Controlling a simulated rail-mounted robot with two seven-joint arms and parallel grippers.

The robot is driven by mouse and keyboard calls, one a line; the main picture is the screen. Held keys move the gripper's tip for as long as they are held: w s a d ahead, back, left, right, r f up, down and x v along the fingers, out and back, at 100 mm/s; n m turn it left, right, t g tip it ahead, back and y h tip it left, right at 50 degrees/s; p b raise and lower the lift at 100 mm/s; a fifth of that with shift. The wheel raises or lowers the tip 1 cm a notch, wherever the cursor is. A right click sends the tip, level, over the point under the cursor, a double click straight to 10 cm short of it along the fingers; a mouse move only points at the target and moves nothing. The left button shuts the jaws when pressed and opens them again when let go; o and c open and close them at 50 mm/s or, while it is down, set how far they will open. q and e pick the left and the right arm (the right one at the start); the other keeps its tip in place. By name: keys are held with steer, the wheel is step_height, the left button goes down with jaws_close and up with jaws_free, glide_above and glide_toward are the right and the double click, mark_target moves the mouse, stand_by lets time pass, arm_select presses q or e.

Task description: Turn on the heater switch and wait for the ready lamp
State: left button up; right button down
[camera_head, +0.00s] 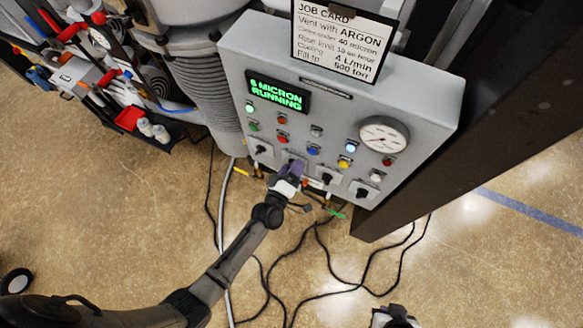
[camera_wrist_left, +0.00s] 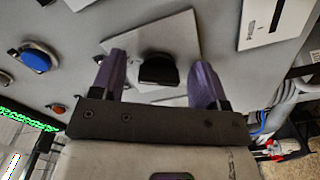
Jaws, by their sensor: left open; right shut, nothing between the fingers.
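The grey furnace control panel (camera_head: 330,95) carries a row of black rotary switches along its lower edge; their labels are too small to read, so I cannot tell which is the heater switch. My left gripper (camera_head: 290,171) is at the second switch from the left. In the left wrist view, its purple fingers (camera_wrist_left: 160,82) are open on either side of a black switch knob (camera_wrist_left: 158,69), with gaps visible. A white-blue lamp (camera_head: 350,146) and a pale lamp (camera_head: 249,107) look lit; which is the ready lamp is unclear. My right gripper (camera_head: 395,317) is shut and empty at the bottom edge.
A green display (camera_head: 277,93) reads "6 MICRON RUNNING". A dial gauge (camera_head: 384,134) and job card (camera_head: 342,38) are at the panel's upper right. Black cables (camera_head: 268,275) lie on the floor below. A tool rack (camera_head: 95,75) stands at left, a dark beam (camera_head: 480,110) at right.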

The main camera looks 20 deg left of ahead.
arm_select(q)
steer(key=s+b, duration=0.1)
steer(key=s, duration=1.2)
steer(key=shift+s+a+b, duration=0.4)
